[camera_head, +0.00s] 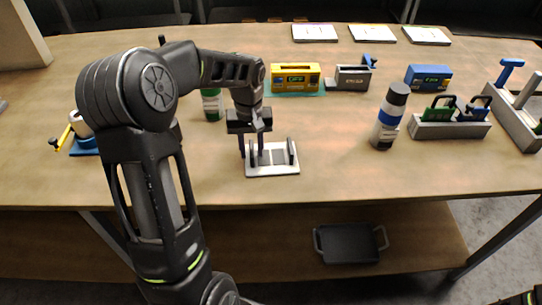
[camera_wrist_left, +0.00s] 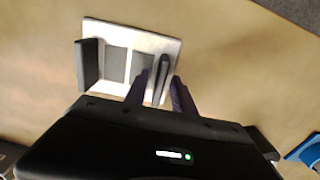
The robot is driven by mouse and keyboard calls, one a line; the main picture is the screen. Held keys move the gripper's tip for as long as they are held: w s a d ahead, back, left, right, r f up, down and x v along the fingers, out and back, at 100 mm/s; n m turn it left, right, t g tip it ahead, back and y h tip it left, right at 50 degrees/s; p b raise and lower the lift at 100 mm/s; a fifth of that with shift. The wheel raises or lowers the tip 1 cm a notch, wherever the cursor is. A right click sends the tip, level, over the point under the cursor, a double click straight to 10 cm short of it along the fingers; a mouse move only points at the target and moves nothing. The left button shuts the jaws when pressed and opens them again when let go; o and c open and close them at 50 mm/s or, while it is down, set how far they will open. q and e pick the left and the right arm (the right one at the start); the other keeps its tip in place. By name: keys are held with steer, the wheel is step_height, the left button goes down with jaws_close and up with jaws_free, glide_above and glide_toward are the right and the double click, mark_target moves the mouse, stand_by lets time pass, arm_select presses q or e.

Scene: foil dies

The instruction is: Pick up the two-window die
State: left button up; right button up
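The two-window die is a pale plate (camera_head: 272,170) with two grey windows and a dark upright grip at each side. It lies flat near the table's front edge, and also shows in the left wrist view (camera_wrist_left: 130,38). My left gripper (camera_head: 251,152) points down at the die's left grip in the head view. In the left wrist view its two fingers (camera_wrist_left: 158,90) stand apart, one on each side of a dark upright grip (camera_wrist_left: 160,76), with gaps visible. Whether the fingertips touch the plate is unclear.
A green-and-white bottle (camera_head: 211,103) stands close behind my left arm. A yellow device (camera_head: 297,78), a grey block (camera_head: 351,77) and a blue device (camera_head: 428,77) stand behind. A blue-banded bottle (camera_head: 389,118) and grey rack (camera_head: 449,125) are right.

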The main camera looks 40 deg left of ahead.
arm_select(q)
jaws_close()
stand_by(1.2)
